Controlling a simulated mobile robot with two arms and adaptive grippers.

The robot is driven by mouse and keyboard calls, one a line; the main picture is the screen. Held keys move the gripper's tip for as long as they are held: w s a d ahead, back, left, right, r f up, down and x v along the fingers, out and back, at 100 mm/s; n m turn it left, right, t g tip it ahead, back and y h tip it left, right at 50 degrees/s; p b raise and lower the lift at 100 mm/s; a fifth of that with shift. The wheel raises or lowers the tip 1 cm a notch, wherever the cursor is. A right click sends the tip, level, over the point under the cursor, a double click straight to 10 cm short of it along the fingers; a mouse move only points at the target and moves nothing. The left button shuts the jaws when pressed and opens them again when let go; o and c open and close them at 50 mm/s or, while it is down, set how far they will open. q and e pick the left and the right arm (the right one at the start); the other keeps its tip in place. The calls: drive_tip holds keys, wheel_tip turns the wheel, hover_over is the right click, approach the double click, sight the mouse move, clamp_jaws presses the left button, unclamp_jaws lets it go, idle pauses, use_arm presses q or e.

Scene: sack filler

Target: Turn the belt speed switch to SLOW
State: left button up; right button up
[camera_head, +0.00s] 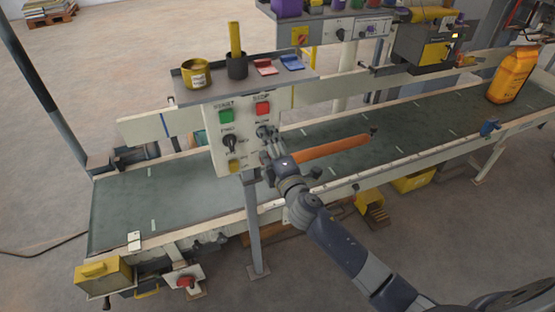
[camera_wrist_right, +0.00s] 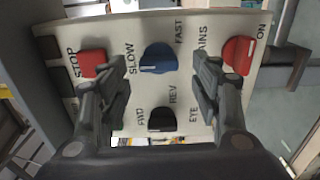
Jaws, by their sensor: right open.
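The belt speed switch is a blue knob (camera_wrist_right: 158,60) between the SLOW and FAST labels in the right wrist view. I cannot tell for sure which label it points to. It sits on a pale control panel (camera_head: 213,160) on a post in front of the belt. My right gripper (camera_head: 268,143) is at the panel's right side and hides part of it. In the right wrist view its two fingers are apart, one each side of the blue knob, with nothing held. Whether they touch the panel is unclear. My left gripper is out of view.
Close by are a red STOP button (camera_wrist_right: 93,62), a black FWD/REV knob (camera_wrist_right: 161,118) and a red MAINS switch (camera_wrist_right: 239,54).

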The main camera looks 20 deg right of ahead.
drive_tip(key=s, duration=1)
drive_tip(key=shift+d, duration=0.15)
drive_tip(key=s+d+f+m+g, duration=0.1)
drive_tip(key=s+f+m+g, duration=0.3)
drive_tip(key=f, duration=0.9)
drive_tip(key=s+d+f+m+g+h, duration=0.15)
drive_tip(key=s+f, duration=0.35)
drive_tip(key=f, duration=0.8)
drive_tip(key=s+d+f+m+g+y, duration=0.15)
drive_tip(key=s+f+g, duration=0.3)
drive_tip(key=f, duration=0.85)
drive_tip(key=s+f+m+g, duration=0.2)
drive_tip(key=s+f, duration=0.4)
drive_tip(key=s, duration=0.5)
drive_tip(key=s+f+m+g+b, duration=0.1)
drive_tip(key=s+f+m+g, duration=0.1)
drive_tip(key=s+f+m, duration=0.2)
drive_tip(key=s+f+m+g, duration=0.3)
drive_tip(key=s+f, duration=0.6)
drive_tip(key=s, duration=1)
drive_tip(key=shift+s+a+f+h, duration=0.15)
drive_tip(key=shift+s+a+h, duration=0.05)
drive_tip(key=shift+s+h, duration=0.15)
